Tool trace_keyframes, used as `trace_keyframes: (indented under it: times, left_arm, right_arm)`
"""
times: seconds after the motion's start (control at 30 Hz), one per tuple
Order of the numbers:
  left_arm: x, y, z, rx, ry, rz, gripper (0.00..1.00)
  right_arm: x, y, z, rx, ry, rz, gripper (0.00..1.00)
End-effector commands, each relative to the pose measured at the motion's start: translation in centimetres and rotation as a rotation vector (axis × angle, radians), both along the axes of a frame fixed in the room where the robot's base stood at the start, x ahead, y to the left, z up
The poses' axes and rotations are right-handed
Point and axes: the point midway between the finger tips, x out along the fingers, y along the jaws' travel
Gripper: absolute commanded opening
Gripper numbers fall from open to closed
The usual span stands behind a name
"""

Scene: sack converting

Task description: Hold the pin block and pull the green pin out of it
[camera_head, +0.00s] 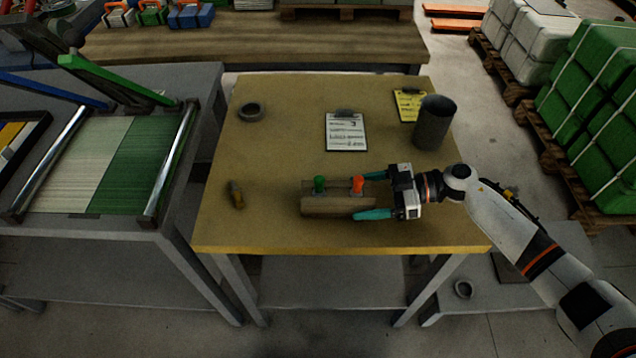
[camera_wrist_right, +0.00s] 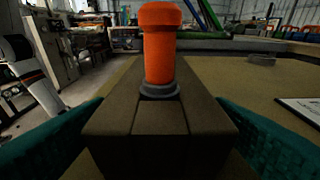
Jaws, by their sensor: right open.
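The pin block (camera_head: 330,206) is a brown block lying on the tan table. The green pin (camera_head: 319,185) stands upright in its left part, and an orange pin (camera_head: 357,185) stands upright near its right end. My right gripper (camera_head: 362,196) is open, coming from the right, with one teal finger on each long side of the block's right end. In the right wrist view the orange pin (camera_wrist_right: 160,50) rises from a dark collar on the block (camera_wrist_right: 160,120), between the fingers. The green pin is hidden there behind the orange one. My left gripper is in neither view.
A dark cylinder (camera_head: 434,122), a white clipboard (camera_head: 346,132), a yellow clipboard (camera_head: 408,104) and a grey ring (camera_head: 250,111) are on the table (camera_head: 290,95). A small yellow-and-dark object (camera_head: 236,194) lies left of the block. The table is clear in front of the block.

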Motion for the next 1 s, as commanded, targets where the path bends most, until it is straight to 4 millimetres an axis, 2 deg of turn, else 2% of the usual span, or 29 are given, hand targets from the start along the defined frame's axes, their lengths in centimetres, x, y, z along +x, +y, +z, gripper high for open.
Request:
trace_keyframes:
  times: [0.2,1.0]
  left_arm:
    - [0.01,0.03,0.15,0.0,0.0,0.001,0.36]
    - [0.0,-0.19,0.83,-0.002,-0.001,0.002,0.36]
  right_arm:
    - [0.01,0.59,-0.17,-0.001,0.0,-0.001,0.75]
    - [-0.01,0.57,-0.16,-0.001,-0.001,0.0,0.75]
